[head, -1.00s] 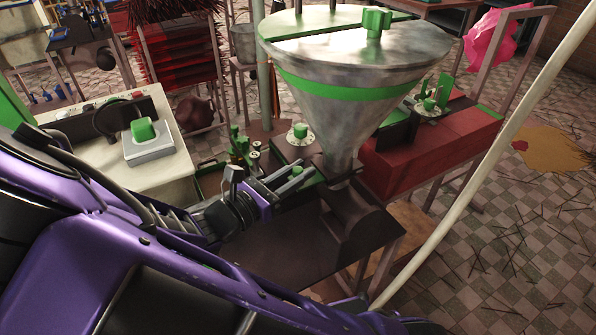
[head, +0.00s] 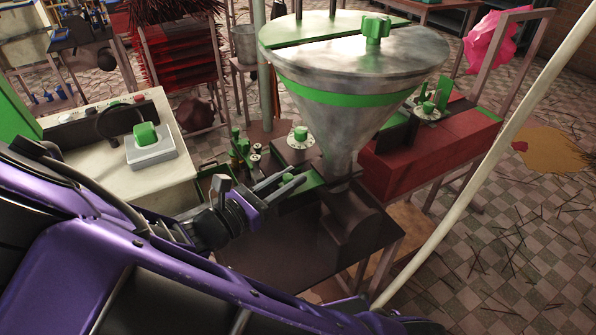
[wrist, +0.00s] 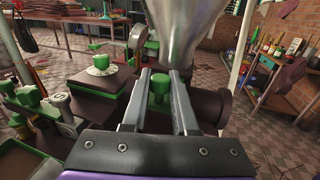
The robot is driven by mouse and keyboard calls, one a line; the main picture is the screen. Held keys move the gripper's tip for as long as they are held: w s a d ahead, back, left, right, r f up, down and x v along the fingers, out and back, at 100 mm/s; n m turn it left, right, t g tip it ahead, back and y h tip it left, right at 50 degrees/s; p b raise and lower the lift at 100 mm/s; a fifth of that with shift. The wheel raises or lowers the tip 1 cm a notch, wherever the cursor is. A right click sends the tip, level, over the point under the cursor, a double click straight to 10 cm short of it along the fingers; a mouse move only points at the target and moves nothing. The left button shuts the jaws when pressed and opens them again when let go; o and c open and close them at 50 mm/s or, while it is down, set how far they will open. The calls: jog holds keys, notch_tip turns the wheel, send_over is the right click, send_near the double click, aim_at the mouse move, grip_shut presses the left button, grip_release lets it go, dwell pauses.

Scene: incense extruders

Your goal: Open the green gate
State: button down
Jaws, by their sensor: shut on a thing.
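My gripper (head: 293,179) is at the small machine under the big metal hopper (head: 345,125). It is shut on a small green piece (head: 287,177), which looks like the handle of the green gate. The wrist view shows this green piece (wrist: 158,90) between the two grey fingers of my gripper (wrist: 160,76). The fingers hide its sides. A flat green strip (head: 313,187) lies just beyond the fingertips, beside the hopper's narrow lower end. How far the gate is open cannot be told.
A white dial with a green knob (head: 300,135) sits behind my gripper; it also shows left of the fingers in the wrist view (wrist: 102,63). A cream control box (head: 150,150) stands left. A red block machine (head: 425,150) stands right. A pale pole (head: 480,160) crosses the right side.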

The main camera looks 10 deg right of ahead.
jog(key=a, duration=0.2)
jog(key=shift+s+a+p, duration=0.3)
jog(key=shift+s+a, duration=0.05)
jog(key=c, duration=0.7)
grip_release()
jog(key=v, duration=1.7)
jog(key=shift+s+a+p, duration=0.1)
jog(key=shift+a+p, duration=0.05)
jog(key=shift+p, duration=0.25)
